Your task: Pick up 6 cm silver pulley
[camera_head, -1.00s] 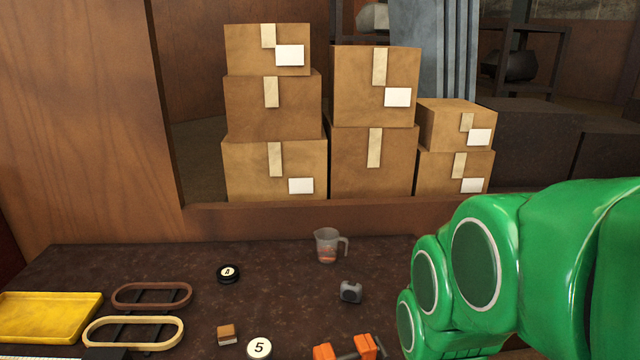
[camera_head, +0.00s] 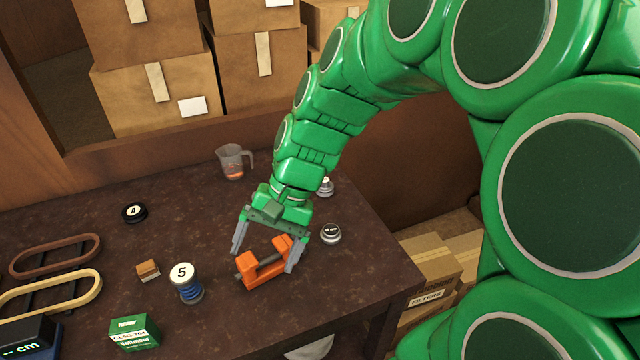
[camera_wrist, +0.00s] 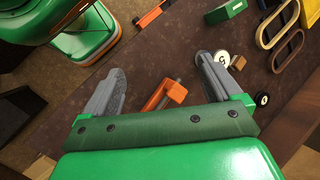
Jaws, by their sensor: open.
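Two small silver round pieces stand near the right edge of the table in the head view. One (camera_head: 331,234) has a dark label on top, too small to read surely. The other (camera_head: 325,187) is partly hidden behind my arm. I cannot tell which is the 6 cm silver pulley. My gripper (camera_head: 267,252) is open and points down over the table, left of both. An orange clamp-like tool (camera_head: 265,270) lies below its fingers. In the wrist view my gripper (camera_wrist: 160,65) is open with nothing held, and the orange tool (camera_wrist: 165,95) shows between the fingers.
A measuring cup (camera_head: 232,162) stands behind. Cardboard boxes (camera_head: 425,270) sit below the table's right edge.

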